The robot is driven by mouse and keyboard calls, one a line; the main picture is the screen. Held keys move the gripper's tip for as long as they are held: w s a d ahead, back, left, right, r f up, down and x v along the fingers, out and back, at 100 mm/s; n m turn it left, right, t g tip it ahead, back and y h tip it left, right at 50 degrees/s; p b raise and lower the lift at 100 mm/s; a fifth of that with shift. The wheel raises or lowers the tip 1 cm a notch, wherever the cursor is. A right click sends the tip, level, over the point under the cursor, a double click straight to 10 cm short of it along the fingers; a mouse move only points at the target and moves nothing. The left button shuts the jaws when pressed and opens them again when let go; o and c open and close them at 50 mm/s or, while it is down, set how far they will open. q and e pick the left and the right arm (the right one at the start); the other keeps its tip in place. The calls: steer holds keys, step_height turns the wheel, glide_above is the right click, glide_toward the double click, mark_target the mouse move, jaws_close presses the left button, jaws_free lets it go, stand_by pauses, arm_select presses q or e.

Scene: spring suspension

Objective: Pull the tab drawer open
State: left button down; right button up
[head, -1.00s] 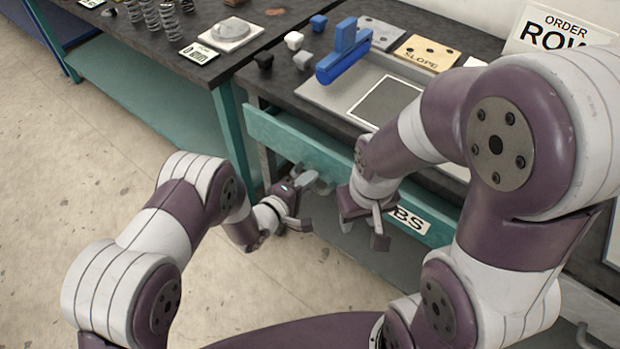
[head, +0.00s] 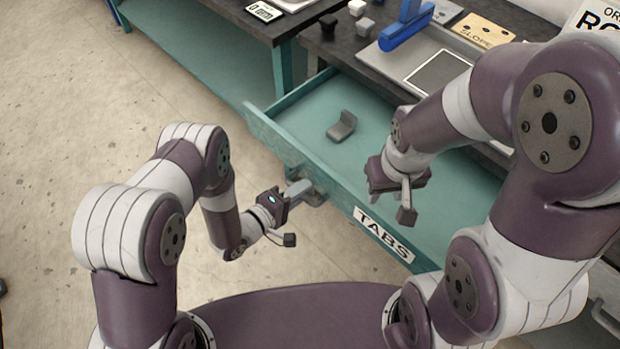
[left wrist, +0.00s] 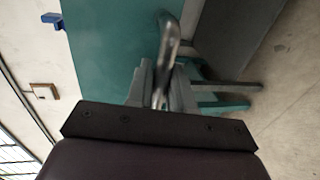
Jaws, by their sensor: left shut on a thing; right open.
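The teal tab drawer (head: 300,137), with a white "TABS" label (head: 384,234) on its front, stands pulled out from under the bench. A grey L-shaped tab (head: 342,126) lies inside it. My left gripper (head: 300,191) is at the drawer front, left of the label, shut on the metal drawer handle (left wrist: 168,45). In the left wrist view the fingers (left wrist: 160,85) close around the bar of the handle. My right gripper (head: 405,200) is open and empty above the drawer's front edge; it hides part of the drawer interior.
The dark benchtop (head: 335,50) behind carries a grey tray with a blue T-shaped piece (head: 408,30), small blocks and a "SLOPE" board (head: 484,30). A second teal bench (head: 190,40) stands at the left. The floor in front is clear at left.

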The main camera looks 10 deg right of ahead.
arm_select(q)
steer(key=shift+s+a, duration=0.2)
steer(key=shift+a, duration=0.1)
steer(key=c, duration=1.2)
jaws_free()
steer(key=shift+o, duration=0.2)
steer(key=v, duration=1.2)
steer(key=shift+s+a, duration=0.25)
arm_select(e)
steer(key=shift+r, duration=0.25)
